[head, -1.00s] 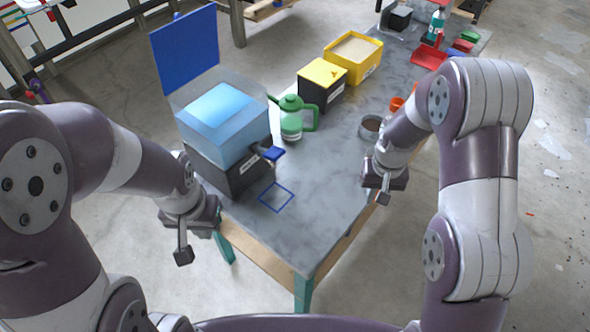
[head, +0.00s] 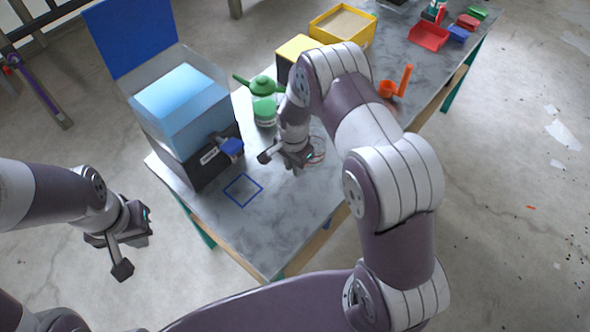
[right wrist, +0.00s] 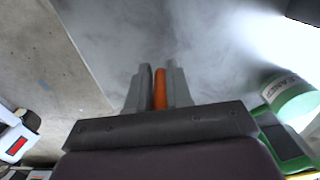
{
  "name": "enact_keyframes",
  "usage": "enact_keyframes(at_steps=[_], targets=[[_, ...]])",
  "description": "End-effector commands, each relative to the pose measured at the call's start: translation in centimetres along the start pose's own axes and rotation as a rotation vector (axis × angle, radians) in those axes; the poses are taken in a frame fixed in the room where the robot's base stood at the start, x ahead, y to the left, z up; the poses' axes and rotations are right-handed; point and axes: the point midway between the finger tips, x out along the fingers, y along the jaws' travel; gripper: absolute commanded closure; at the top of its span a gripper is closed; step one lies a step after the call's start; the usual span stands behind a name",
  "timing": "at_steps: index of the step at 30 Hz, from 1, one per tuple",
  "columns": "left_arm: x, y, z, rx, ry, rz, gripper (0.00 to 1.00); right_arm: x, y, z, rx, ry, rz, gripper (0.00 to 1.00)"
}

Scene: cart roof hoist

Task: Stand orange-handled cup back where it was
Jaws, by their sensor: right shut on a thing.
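My right gripper (head: 290,157) is low over the table, to the right of the blue square outline (head: 243,190). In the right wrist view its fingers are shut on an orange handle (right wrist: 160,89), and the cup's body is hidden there. A pale round shape beside the gripper in the head view looks like the cup (head: 318,150), partly covered by the wrist. I cannot tell whether it touches the table. My left gripper (head: 128,250) hangs empty off the table's left edge, its fingers apart.
A clear tank of blue liquid (head: 182,100) with a blue-handled tap (head: 232,147) stands at left. An orange scoop (head: 388,89) and a yellow bin (head: 343,25) are farther back. The table's front is clear.

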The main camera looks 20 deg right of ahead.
Motion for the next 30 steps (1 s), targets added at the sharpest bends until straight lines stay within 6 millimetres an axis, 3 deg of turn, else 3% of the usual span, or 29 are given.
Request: enact_keyframes(at_steps=[7,18,19,21,30], targets=[[-1.1,0.0,-0.1,0.000,0.000,0.000,1.00,3.7,0.0,-0.2,-0.002,0.000,0.001,1.00],[-0.6,0.0,-0.1,0.000,0.000,0.000,1.00,4.6,0.0,-0.1,-0.001,0.000,0.000,1.00],[-0.7,0.0,-0.1,0.000,0.000,0.000,1.00,4.4,0.0,-0.1,-0.001,0.000,0.000,0.71],[-0.7,0.0,-0.1,0.000,0.000,0.000,1.00,4.4,0.0,-0.1,-0.001,0.000,0.000,0.56],[-1.2,0.0,-0.1,0.000,0.000,0.000,1.00,3.9,0.0,-0.2,-0.001,0.000,0.000,0.56]])
